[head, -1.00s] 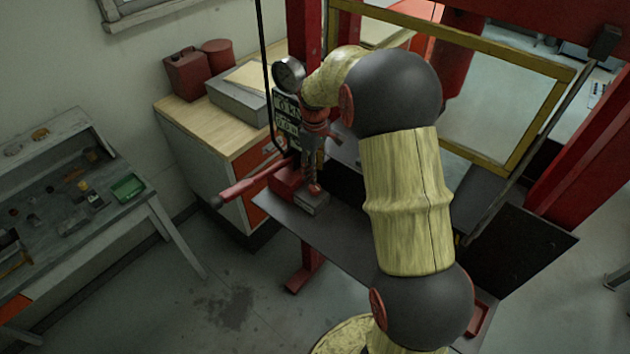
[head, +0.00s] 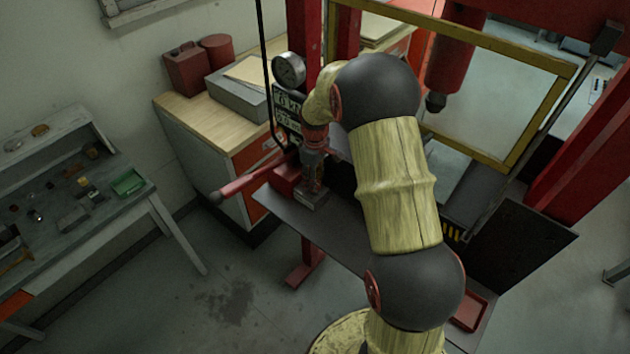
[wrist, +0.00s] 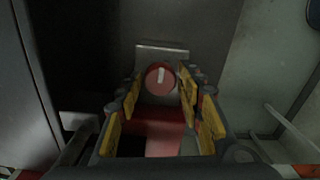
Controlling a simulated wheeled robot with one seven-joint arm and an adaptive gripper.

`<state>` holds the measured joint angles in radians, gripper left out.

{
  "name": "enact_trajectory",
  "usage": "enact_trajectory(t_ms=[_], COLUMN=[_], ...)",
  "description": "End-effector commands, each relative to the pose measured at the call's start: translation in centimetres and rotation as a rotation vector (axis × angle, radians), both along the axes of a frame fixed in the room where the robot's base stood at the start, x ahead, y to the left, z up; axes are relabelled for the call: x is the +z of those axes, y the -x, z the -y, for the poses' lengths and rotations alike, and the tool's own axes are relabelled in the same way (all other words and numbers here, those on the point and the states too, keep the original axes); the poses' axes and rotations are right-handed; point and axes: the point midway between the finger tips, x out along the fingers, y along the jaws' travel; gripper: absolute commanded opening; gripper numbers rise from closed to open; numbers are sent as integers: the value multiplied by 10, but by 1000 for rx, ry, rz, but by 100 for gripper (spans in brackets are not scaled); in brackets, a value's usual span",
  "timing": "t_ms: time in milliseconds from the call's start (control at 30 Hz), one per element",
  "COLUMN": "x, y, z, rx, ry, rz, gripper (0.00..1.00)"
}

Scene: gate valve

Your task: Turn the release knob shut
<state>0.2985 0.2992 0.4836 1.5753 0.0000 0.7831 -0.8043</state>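The release knob (wrist: 160,79) is a round red knob with a white line across it, nearly upright in the wrist view. It sits in front of a small grey plate (wrist: 162,54), above the red pump body (wrist: 160,132). My gripper (wrist: 161,86) is open, with its yellow-padded fingers to the left and right of the knob. I cannot tell whether either pad touches it. In the head view my gripper (head: 312,185) points down at the end of the red pump (head: 287,178); the knob is hidden there.
The pump's red lever (head: 245,184) sticks out left. A pressure gauge (head: 289,69) and a black hose (head: 265,80) stand close behind my wrist. The red press frame (head: 580,150) and its yellow-framed guard (head: 510,60) are to the right. The floor (head: 230,300) in front is clear.

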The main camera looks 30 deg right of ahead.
Motion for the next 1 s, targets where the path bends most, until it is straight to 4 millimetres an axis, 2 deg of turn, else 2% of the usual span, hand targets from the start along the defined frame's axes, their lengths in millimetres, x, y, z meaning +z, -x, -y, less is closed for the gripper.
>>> enact_trajectory(t_ms=[500, 767, 1000], x=[0, 0, 0], y=[0, 0, 0], z=[0, 0, 0], rx=[0, -24, -139], ry=[0, 0, 0], rz=[0, 0, 0], gripper=[6, 6, 6])
